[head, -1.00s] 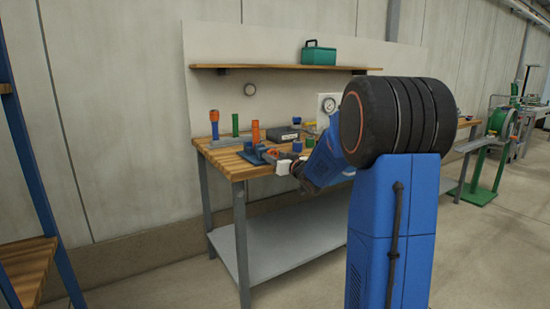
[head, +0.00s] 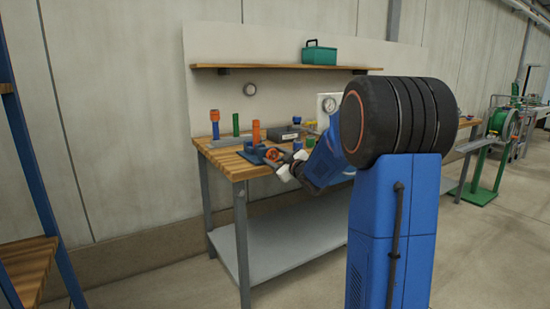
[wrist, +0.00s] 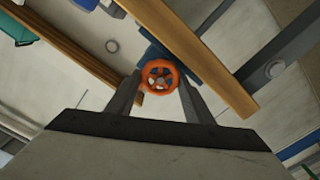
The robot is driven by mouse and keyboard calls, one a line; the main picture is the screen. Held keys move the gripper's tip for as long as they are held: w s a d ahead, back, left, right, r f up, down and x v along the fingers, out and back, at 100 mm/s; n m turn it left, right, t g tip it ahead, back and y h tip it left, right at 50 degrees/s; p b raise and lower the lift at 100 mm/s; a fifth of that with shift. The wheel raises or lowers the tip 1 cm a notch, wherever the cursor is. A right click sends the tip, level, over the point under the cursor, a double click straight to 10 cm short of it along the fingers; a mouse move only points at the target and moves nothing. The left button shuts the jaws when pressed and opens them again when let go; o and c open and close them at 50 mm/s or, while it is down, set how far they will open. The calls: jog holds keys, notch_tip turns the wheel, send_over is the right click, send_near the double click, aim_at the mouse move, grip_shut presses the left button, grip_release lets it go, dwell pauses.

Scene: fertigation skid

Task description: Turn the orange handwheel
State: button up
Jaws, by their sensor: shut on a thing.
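The orange handwheel (wrist: 160,77) is a small spoked ring on a blue mount (wrist: 156,53). In the wrist view it sits between the two fingertips of my gripper (wrist: 160,82), one finger on each side of it, and the jaws are shut on it. In the head view the handwheel (head: 274,156) shows at the front edge of the workbench, on its blue base (head: 250,157). My gripper (head: 281,169) reaches it there from the right. Part of the wheel is hidden by the gripper in the head view.
The wooden workbench (head: 228,164) also carries an orange cylinder (head: 256,132), a green cylinder (head: 235,125), an orange and blue torch-like piece (head: 214,124) and a dark grey box (head: 285,133). A gauge panel (head: 328,104) stands behind. A shelf (head: 270,67) holds a green toolbox (head: 319,54).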

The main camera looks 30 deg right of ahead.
dwell(0.4)
jog(key=o, duration=1)
jog(key=shift+o, duration=0.2)
jog(key=s, duration=1.7)
jog(key=shift+s+d, duration=0.2)
jog(key=shift+d, duration=0.1)
